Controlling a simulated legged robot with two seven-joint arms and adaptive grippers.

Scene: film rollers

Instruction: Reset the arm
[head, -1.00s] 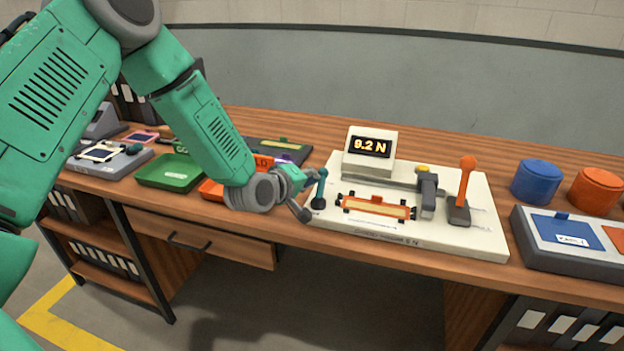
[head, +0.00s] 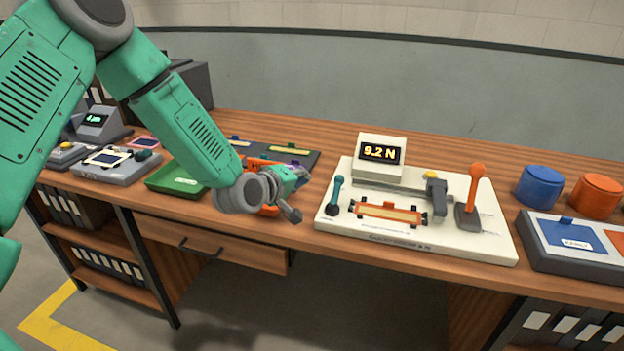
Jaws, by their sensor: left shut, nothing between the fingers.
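My left arm comes in from the left, and its gripper (head: 293,196) hangs over the table, left of the white test device. The gripper is shut and empty, apart from the device. The device's base (head: 335,222) carries a display (head: 380,153) reading 9.2 N. A teal lever (head: 336,192) stands at its left and an orange lever (head: 473,190) at its right. An orange-framed film roller (head: 388,212) lies in the middle of the device. A grey clamp (head: 436,198) stands at the roller's right end. My right gripper is not in view.
A green tray (head: 172,181) and a mostly hidden orange tray (head: 266,210) lie left of the device. A blue jar (head: 539,187) and an orange jar (head: 596,196) stand at right, behind a grey panel (head: 560,262). The table (head: 310,244) is bare between gripper and device.

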